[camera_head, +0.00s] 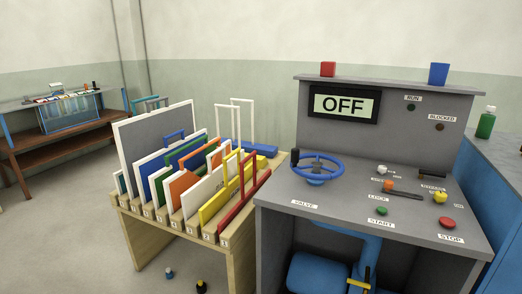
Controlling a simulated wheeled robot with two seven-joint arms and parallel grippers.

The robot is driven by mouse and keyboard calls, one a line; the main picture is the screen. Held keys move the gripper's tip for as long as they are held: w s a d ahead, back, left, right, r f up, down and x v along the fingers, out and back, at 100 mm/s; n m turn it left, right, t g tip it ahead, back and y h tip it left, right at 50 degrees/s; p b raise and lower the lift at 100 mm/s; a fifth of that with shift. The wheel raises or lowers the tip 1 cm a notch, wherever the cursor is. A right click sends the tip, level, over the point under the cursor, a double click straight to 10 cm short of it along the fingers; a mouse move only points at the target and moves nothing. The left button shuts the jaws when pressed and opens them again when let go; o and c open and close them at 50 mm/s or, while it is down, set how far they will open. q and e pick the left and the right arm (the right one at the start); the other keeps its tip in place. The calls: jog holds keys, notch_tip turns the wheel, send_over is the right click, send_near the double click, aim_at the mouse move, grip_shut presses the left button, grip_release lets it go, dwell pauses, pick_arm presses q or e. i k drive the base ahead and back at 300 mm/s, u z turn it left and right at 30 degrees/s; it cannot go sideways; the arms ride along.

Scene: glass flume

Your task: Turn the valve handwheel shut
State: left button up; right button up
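The blue valve handwheel (317,168) lies nearly flat on the left part of the grey console top (346,201), above the label VALVE. It has a dark knob (295,153) on its rim at the far left. A display (343,104) on the console's back panel reads OFF. Neither of my grippers shows in this view, and nothing touches the wheel. From this one view I cannot tell how far the valve is turned.
A wooden rack (154,232) of coloured framed panels stands close left of the console. Buttons and levers, including a red STOP button (447,222), sit right of the wheel. A blue cabinet (482,190) with a green bottle (486,123) stands at right. Floor at left is clear.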

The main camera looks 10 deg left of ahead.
aim_at(295, 156)
jog(key=u, duration=0.75)
jog(key=i, duration=0.75)
jog(key=u, duration=0.4)
